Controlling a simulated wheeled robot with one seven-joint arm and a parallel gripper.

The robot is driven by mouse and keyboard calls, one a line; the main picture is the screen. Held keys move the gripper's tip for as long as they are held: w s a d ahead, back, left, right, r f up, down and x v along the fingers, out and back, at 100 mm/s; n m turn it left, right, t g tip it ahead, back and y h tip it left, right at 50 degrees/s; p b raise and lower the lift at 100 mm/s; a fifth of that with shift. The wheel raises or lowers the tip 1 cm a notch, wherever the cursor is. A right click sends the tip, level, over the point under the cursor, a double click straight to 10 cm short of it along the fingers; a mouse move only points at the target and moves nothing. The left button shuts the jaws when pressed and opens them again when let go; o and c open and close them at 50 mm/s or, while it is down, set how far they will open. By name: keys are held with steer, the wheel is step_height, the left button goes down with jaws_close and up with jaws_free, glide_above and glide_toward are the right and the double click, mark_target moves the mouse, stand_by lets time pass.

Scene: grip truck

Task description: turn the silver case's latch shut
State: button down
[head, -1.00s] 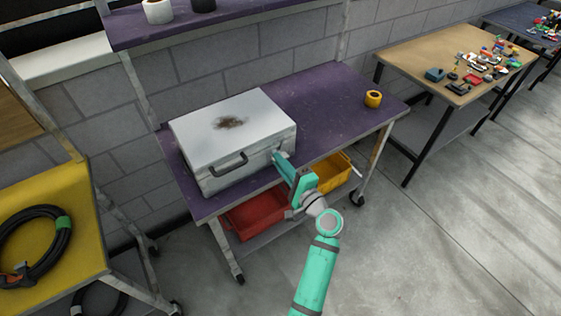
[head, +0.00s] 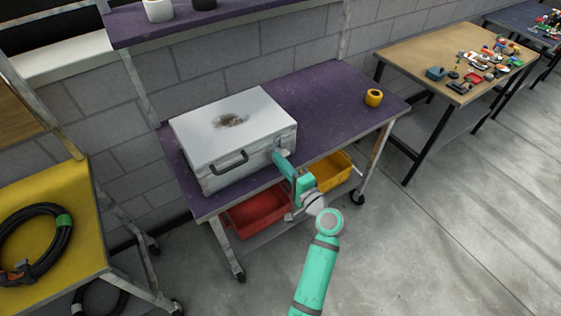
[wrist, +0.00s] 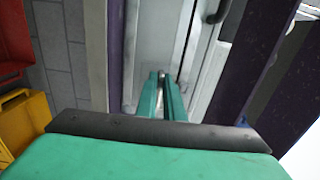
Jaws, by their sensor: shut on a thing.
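The silver case (head: 228,124) lies with its lid down on the purple table, a dark stain on its top and a dark handle (head: 231,161) on its front. Its front face also fills the upper middle of the wrist view (wrist: 148,40). My gripper (head: 277,153) is at the right end of the case's front. In the wrist view the two green fingers (wrist: 161,80) are close together against the case front, shut on the latch, which they mostly hide. How far the latch is turned cannot be told.
The purple table (head: 325,100) has a yellow tape roll (head: 374,98) at its right. A red bin (head: 257,212) and a yellow bin (head: 330,172) sit on the shelf below. A yellow cart (head: 62,200) with a coiled cable stands at left. Open floor lies to the right.

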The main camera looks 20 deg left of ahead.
steer(key=c, duration=1.9)
jaws_free()
steer(key=shift+o, duration=0.2)
steer(key=shift+d, duration=0.1)
steer(key=v, duration=1)
steer(key=shift+s+d, duration=0.25)
steer(key=shift+s, duration=0.05)
